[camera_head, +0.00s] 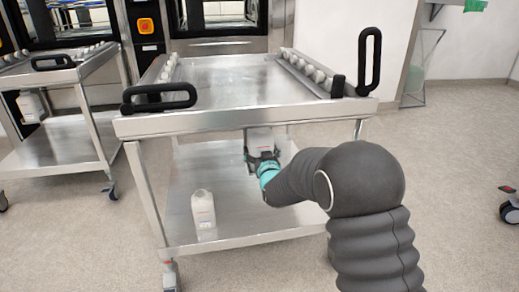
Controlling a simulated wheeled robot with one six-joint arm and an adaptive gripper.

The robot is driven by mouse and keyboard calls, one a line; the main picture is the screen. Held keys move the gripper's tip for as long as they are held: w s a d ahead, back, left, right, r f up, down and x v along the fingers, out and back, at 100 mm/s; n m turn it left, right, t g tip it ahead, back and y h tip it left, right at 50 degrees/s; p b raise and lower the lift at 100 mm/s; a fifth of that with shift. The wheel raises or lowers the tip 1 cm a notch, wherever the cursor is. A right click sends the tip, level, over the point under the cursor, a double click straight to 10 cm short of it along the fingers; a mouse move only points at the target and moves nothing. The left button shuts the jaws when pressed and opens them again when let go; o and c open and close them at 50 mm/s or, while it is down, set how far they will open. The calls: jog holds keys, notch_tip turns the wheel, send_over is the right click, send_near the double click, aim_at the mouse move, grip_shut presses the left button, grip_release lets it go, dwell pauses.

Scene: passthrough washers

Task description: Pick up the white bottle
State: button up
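A white bottle (203,210) stands upright on the lower shelf of the middle steel cart, left of my arm. A second white container (260,138) shows just under the cart's top, directly at my gripper. My gripper (262,158) reaches in between the top and the lower shelf, to the right of and farther back than the standing bottle. Its fingers are small and partly hidden by my wrist. I cannot tell whether they touch or grip the second container.
The cart's top (230,85) overhangs my gripper, with black handles (159,97) at its front corners. The lower shelf (235,222) has bare room around the bottle. A second cart (65,145) stands at left with another white container (31,107) under its top.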

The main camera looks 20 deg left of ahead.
jog(key=shift+r, duration=0.1)
jog(key=c, duration=0.3)
jog(key=shift+r, duration=0.1)
jog(key=shift+r, duration=0.65)
jog(key=shift+s+d, duration=0.15)
jog(key=shift+s, duration=0.15)
jog(key=b+v, duration=0.1)
jog(key=v, duration=1.6)
jog(key=shift+s, duration=0.15)
jog(key=shift+s, duration=0.1)
